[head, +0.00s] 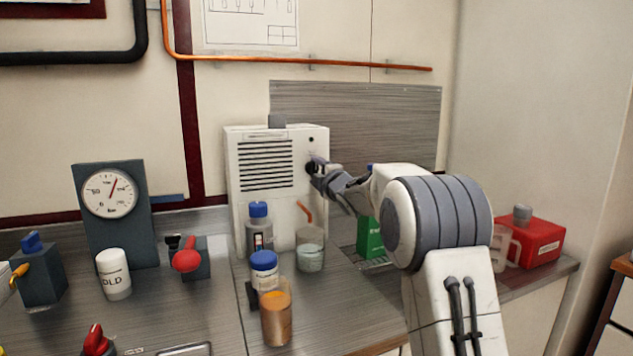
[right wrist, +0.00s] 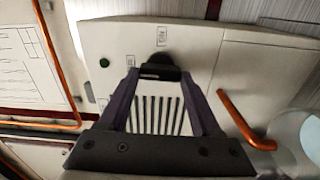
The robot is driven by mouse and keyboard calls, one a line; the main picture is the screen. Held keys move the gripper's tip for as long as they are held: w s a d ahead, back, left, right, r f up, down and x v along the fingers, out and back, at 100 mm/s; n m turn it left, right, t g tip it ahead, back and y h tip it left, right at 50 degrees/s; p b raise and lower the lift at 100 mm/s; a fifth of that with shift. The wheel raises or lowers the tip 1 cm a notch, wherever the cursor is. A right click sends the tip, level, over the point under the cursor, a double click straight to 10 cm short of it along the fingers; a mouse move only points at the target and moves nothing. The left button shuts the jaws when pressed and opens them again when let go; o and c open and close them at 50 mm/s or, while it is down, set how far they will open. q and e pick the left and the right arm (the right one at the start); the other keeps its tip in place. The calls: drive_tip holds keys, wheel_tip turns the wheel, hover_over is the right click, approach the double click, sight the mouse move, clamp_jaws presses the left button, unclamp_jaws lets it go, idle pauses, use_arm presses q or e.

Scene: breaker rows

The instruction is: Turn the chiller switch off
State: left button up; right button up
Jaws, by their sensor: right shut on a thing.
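The chiller looks to be the white box (head: 263,205) with a slatted vent, standing at the back of the counter. Its dark switch knob is on the upper right of the front, mostly hidden by my right gripper (head: 316,168) in the head view. In the right wrist view the black knob (right wrist: 161,62) sits between the fingertips of my right gripper (right wrist: 155,75), which is shut on it. My left gripper is not in view.
A green box (head: 370,240) and a red container (head: 542,242) are to the right.

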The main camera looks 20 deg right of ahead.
drive_tip(key=shift+n, duration=0.3)
idle(0.4)
drive_tip(key=o, duration=1.4)
drive_tip(key=s+b, duration=0.2)
drive_tip(key=s, duration=0.8)
drive_tip(key=shift+s+d, duration=0.15)
drive_tip(key=shift+s, duration=0.1)
